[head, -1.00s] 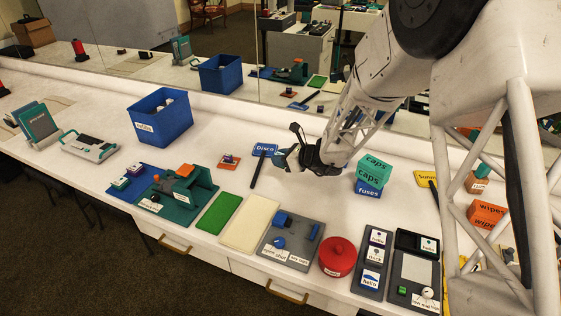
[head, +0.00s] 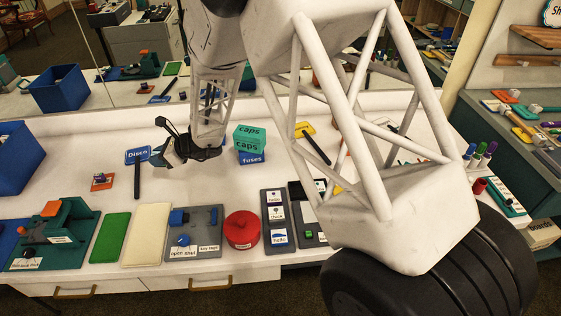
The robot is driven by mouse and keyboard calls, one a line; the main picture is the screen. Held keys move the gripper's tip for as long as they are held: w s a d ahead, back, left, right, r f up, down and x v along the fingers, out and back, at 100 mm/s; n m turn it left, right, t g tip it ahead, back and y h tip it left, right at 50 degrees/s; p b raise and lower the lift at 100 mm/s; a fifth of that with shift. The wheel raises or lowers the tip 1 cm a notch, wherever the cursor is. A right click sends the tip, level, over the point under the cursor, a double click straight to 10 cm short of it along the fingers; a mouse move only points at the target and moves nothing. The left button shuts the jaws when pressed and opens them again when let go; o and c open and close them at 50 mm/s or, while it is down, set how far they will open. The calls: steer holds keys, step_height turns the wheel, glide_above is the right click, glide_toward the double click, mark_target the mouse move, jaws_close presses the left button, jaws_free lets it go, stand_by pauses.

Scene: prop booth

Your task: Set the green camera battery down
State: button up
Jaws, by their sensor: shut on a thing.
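My gripper (head: 163,144) hangs over the white counter, between the blue "Disco" paddle and the stacked boxes. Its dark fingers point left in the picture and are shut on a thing. The held green camera battery is too small and too much covered by the fingers to make out. Nothing shows between the gripper and the counter top below, and I cannot tell its exact height.
The "Disco" paddle (head: 137,156) lies left of my gripper; a teal "caps" box (head: 249,141) sits on a blue "fuses" box (head: 251,157) to its right. A red round pot (head: 242,229), cream mat (head: 147,234) and green mat (head: 110,238) line the front. Counter (head: 190,185) below is clear.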

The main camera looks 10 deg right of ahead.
steer(key=d+f+m+t, duration=0.2)
steer(key=d+m+t, duration=0.15)
steer(key=d, duration=1.85)
steer(key=s+d+m+t+h, duration=0.1)
steer(key=s+d, duration=0.2)
steer(key=d, duration=0.4)
steer(key=s+d+f+m+t+h, duration=0.1)
steer(key=s+d+t, duration=0.1)
steer(key=d, duration=0.5)
steer(key=s+d+f+m+t+h, duration=0.1)
steer(key=s+d+m, duration=0.1)
steer(key=s+d, duration=0.2)
steer(key=shift+s+d+f+h, duration=0.1)
steer(key=shift+d+h, duration=0.05)
steer(key=shift+d, duration=0.55)
steer(key=shift+s+d+f+h, duration=0.1)
steer(key=shift+d+h, duration=0.05)
steer(key=shift+d, duration=0.55)
steer(key=shift+s+d+f+t, duration=0.1)
steer(key=shift+s+d+t, duration=0.15)
steer(key=shift+s+d, duration=0.25)
steer(key=shift+w, duration=0.15)
glide_above(291, 163)
steer(key=shift+a+f, duration=0.1)
steer(key=shift+f, duration=0.65)
steer(key=shift+f, duration=1.75)
